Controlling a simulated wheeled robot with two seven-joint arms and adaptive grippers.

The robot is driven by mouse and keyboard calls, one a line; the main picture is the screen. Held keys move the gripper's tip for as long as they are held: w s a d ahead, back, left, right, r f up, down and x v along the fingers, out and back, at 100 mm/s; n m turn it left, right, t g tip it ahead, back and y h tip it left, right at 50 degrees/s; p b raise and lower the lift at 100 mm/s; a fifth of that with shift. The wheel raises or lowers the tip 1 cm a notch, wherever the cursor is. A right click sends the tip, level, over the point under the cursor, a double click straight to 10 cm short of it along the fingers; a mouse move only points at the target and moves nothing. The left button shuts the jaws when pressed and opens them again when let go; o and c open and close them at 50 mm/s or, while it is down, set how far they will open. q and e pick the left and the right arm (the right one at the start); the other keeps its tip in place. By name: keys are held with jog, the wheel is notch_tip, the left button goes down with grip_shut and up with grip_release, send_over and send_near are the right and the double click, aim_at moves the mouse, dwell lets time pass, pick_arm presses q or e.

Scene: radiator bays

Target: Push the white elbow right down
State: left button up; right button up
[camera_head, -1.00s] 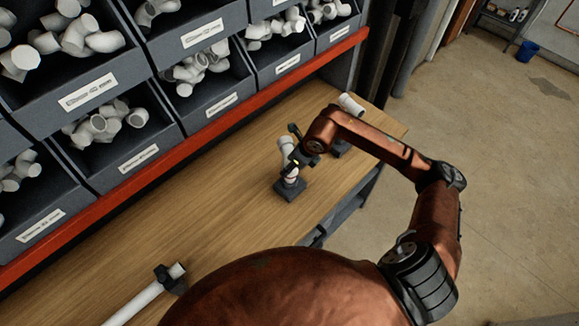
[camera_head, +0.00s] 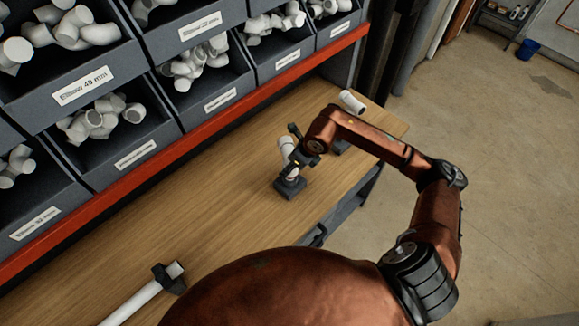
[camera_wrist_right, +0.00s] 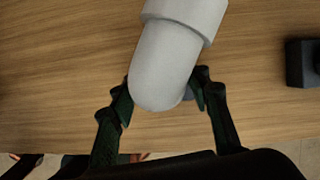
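The white elbow (camera_head: 286,146) stands at a black block (camera_head: 290,188) on the wooden bench. My right gripper (camera_head: 297,160) is at the elbow from its right side, in front of part of it. In the right wrist view the elbow (camera_wrist_right: 168,65) fills the space between the two fingers (camera_wrist_right: 163,92), which lie against its sides and look shut on it. The elbow hides the fingertips partly. How far it sits down on what is below it is hidden. My left gripper is not in view.
A white pipe (camera_head: 132,304) lies in a black holder (camera_head: 168,279) at the front left. Another white fitting (camera_head: 352,102) stands at the bench's far end. Bins (camera_head: 130,155) of white fittings and a red rail (camera_head: 190,140) line the back. Bare bench (camera_head: 215,205) lies between.

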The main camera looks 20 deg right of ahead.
jog(key=o, duration=0.4)
jog(key=shift+c, duration=0.2)
jog(key=shift+r, duration=0.1)
jog(key=v, duration=1.1)
jog(key=shift+s+r, duration=0.2)
jog(key=shift+r, duration=0.15)
